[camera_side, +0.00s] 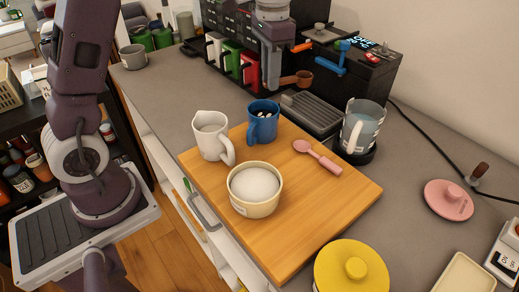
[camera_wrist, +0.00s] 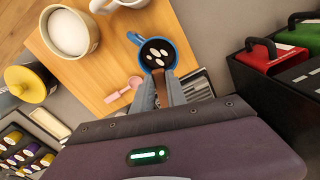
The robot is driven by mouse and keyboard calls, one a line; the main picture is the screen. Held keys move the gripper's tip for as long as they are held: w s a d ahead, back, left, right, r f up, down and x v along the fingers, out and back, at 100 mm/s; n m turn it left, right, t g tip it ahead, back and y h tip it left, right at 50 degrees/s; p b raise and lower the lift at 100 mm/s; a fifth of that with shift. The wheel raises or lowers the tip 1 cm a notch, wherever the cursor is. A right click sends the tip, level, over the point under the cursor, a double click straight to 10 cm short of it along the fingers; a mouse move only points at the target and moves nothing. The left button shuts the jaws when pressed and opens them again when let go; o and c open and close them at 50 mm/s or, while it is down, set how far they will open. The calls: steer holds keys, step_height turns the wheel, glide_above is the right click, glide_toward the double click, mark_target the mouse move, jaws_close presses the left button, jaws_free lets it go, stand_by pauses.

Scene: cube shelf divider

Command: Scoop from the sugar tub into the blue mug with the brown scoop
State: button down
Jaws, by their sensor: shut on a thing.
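The blue mug (camera_side: 263,122) stands upright on a wooden board, and the wrist view looks into it (camera_wrist: 136,39). Several white pieces lie on its dark contents. The sugar tub (camera_side: 256,208), cream and full of white sugar, stands at the board's front left and shows upper left in the wrist view (camera_wrist: 68,32). My gripper (camera_side: 272,82) is shut on the brown scoop (camera_side: 303,78), high above and behind the mug in the side view. Brown shows between my fingers (camera_wrist: 163,96); the scoop's bowl is hidden in the wrist view, so its contents cannot be told.
A white jug (camera_side: 211,136) stands left of the mug, close to it. A pink spoon (camera_side: 319,157) lies on the board (camera_side: 330,205). A glass carafe (camera_side: 361,127) and a grey grille (camera_side: 312,112) are to the right.

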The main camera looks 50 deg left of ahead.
steer(key=s+d+g, duration=0.2)
steer(key=s+d, duration=0.4)
steer(key=s, duration=0.4)
steer(key=s+d+g+y, duration=0.1)
steer(key=s+d+g, duration=0.2)
steer(key=s+d, duration=0.3)
steer(key=s, duration=0.4)
steer(key=shift+d+g+y, duration=0.2)
steer(key=shift+g+y, duration=0.1)
steer(key=shift+f, duration=3.55)
